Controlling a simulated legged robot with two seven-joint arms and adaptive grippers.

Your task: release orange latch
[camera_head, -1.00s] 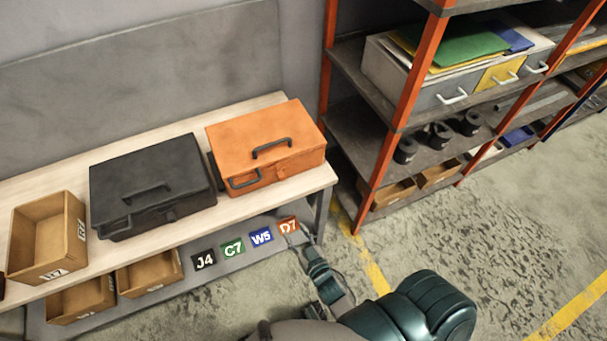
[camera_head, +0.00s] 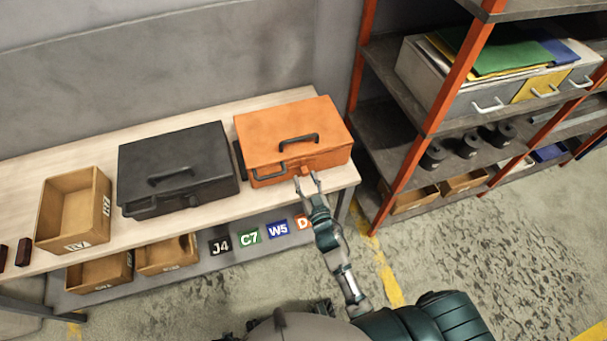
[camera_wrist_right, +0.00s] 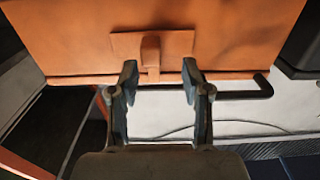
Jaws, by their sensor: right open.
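An orange metal case (camera_head: 290,133) with a dark top handle sits closed at the right end of the wooden bench. Its orange latch (camera_wrist_right: 151,55), a small tab on a plate, is on the front face; it also shows in the head view (camera_head: 305,170). My right gripper (camera_head: 309,182) is open at the front of the case. In the right wrist view the fingers of my right gripper (camera_wrist_right: 160,78) stand apart, one to each side of the latch's lower end. Whether they touch it I cannot tell. My left gripper is not in view.
A black case (camera_head: 175,165) stands left of the orange one, with a cardboard bin (camera_head: 98,185) farther left. A dark front handle (camera_wrist_right: 235,94) lies by the case's lower edge. An orange-post shelf rack (camera_head: 430,115) stands to the right.

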